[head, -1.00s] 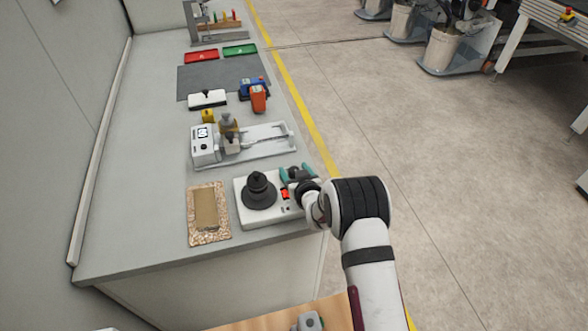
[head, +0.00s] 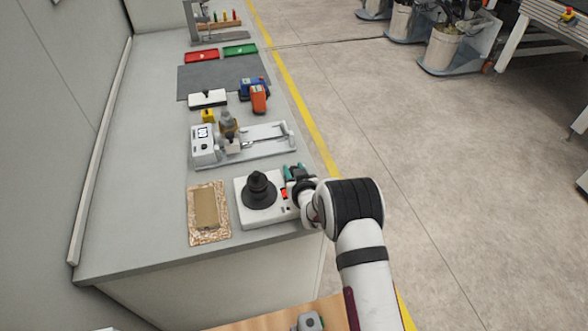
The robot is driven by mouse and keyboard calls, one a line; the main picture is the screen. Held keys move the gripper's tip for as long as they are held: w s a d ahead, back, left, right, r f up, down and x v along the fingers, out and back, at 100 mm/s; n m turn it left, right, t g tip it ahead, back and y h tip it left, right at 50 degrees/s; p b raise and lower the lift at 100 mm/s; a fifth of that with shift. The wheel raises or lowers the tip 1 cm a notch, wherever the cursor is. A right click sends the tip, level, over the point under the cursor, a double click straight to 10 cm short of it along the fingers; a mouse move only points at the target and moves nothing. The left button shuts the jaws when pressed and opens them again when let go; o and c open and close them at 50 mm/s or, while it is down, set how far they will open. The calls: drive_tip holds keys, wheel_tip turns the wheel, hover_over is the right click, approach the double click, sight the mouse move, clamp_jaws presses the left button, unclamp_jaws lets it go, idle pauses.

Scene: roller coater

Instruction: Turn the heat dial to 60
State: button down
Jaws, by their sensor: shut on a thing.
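A white heating unit (head: 246,217) with a black round plate and a black stepped piece (head: 259,188) on top stands near the bench's right edge. A red switch (head: 284,194) shows on its right part. My gripper (head: 294,171), with teal fingers, is at the unit's right end, beyond the red switch. Its fingers are close together, shut on what seems to be the heat dial. The dial itself, its marks and its setting are hidden by the gripper and wrist.
A brown block on a speckled board (head: 195,237) lies left of the unit. Behind stands a grey-white device with a display (head: 203,145) and a long rail. Orange (head: 258,100) and blue items stand farther back. Open floor lies right of the bench.

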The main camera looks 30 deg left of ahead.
drive_tip(key=m+t+h, duration=0.1)
drive_tip(key=m+h, duration=0.1)
drive_tip(key=shift+a+r+m+t+h, duration=0.1)
drive_tip(key=shift+a+m+t+h, duration=0.05)
drive_tip(key=shift+m+t+h, duration=0.55)
drive_tip(key=shift+m+h, duration=0.4)
drive_tip(key=shift+h, duration=0.1)
drive_tip(key=c, duration=0.5)
unclamp_jaws()
drive_tip(key=v, duration=1.5)
drive_tip(key=shift+s+d, duration=0.3)
drive_tip(key=shift+s, duration=0.05)
drive_tip(key=shift+o, duration=0.2)
drive_tip(key=shift+r, duration=0.1)
